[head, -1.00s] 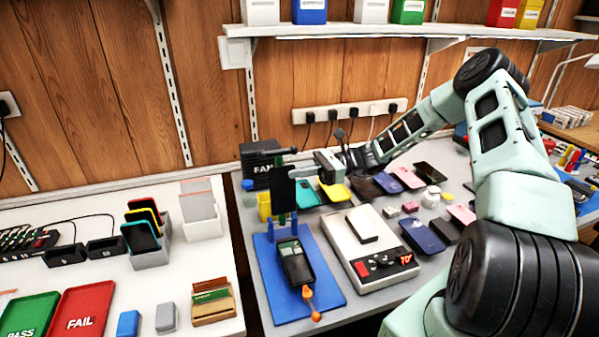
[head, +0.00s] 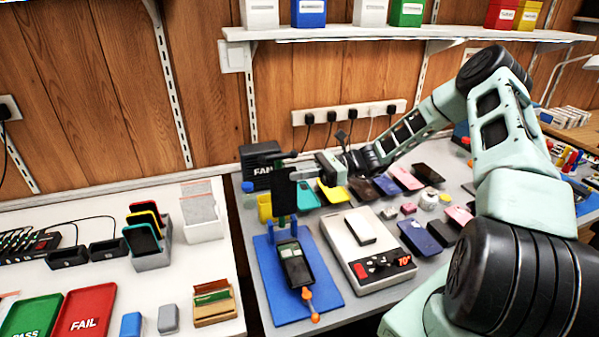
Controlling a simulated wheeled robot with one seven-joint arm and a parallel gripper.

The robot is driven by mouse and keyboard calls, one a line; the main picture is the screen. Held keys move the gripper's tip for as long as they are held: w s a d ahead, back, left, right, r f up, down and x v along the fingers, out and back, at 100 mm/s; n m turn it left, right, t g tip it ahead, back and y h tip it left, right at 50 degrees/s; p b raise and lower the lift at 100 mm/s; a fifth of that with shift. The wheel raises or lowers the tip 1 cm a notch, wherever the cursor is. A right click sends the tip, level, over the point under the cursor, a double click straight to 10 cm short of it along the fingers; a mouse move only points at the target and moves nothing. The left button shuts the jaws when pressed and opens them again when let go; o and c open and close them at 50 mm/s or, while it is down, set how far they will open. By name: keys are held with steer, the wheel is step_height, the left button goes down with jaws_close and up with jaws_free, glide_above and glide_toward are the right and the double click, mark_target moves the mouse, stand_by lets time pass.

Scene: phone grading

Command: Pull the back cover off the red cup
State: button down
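A dark upright panel (head: 284,190), which looks like the back cover, stands above a blue holder (head: 282,229) with a green post at the back of the blue mat. My gripper (head: 297,161) is at the panel's upper right, with its dark fingers pointing left. They overlap the panel's top edge in this view; I cannot tell whether they touch or grip it. I cannot make out a red cup for certain; it may be hidden behind the panel or my gripper. An open dark phone body (head: 296,265) lies on the blue mat (head: 264,290), with an orange tool (head: 309,301) at its near end.
A white heating plate (head: 378,282) with a red display stands right of the mat. A black fan box (head: 259,168) and a yellow cup (head: 265,206) are behind and left. Several phones and covers crowd the bench to the right.

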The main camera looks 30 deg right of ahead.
steer(key=shift+s+a+r+p, duration=0.15)
steer(key=shift+s+r+p, duration=0.35)
steer(key=shift+r+p, duration=0.25)
steer(key=shift+s+a+r+p, duration=0.15)
steer(key=shift+s+r+p, duration=0.35)
steer(key=shift+r+p, duration=0.2)
